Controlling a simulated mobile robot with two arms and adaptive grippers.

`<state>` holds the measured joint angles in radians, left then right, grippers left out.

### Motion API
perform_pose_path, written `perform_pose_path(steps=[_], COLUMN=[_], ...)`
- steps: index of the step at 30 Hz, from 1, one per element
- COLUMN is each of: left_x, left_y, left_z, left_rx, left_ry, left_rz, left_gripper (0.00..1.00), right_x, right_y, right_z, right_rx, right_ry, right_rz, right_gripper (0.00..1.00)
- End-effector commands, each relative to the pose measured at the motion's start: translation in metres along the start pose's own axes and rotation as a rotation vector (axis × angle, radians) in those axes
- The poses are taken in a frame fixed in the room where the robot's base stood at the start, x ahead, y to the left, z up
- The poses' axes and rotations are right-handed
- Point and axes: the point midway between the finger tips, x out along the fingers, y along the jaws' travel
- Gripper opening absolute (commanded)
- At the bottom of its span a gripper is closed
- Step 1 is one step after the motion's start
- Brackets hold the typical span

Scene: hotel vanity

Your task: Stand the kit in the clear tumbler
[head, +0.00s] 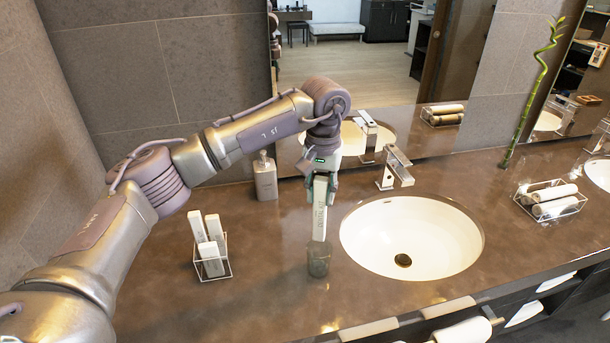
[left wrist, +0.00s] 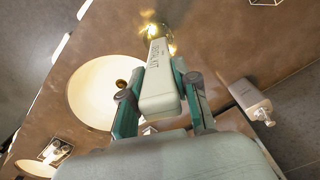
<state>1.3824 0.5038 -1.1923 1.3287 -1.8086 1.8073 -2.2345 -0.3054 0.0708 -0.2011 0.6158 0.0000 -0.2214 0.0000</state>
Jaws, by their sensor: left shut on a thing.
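The kit (head: 320,208) is a long, slim white box with dark lettering. My left gripper (head: 321,182) is shut on its upper part and holds it nearly upright. The clear tumbler (head: 318,262) stands on the brown counter left of the basin, directly below the kit. The kit's lower end meets the tumbler's rim in the head view; I cannot tell whether it is inside. In the left wrist view the kit (left wrist: 158,88) lies between the fingers (left wrist: 160,92), its far end overlapping the tumbler (left wrist: 152,29). My right gripper is not in view.
A wire holder (head: 212,268) with several white boxes stands left of the tumbler. A soap bottle (head: 265,178) is behind, near the mirror. The basin (head: 410,235) and faucet (head: 394,170) are to the right, with a rack of rolls (head: 549,200) beyond. The front counter is clear.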

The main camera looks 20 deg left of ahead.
Motion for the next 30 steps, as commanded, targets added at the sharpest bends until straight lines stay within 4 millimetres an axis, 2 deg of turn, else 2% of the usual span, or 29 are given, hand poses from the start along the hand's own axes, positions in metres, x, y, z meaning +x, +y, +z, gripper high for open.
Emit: perform_pose_path(steps=[3,6,17,30], left_x=[0.004,0.006,0.024,0.051], left_y=[0.002,0.002,0.002,0.002], left_z=[0.0,0.0,0.0,0.0], left_rx=[0.0,0.0,0.001,0.001], left_ry=[0.0,0.0,-0.001,0.0], left_rz=[0.001,0.001,0.002,0.0], left_gripper=[0.11,0.11,0.11,0.11], right_x=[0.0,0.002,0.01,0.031], right_y=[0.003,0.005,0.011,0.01], right_z=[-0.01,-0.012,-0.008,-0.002], right_rx=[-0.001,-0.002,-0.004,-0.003], right_ry=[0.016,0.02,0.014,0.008], right_rz=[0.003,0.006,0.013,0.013], right_gripper=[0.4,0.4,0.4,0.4])
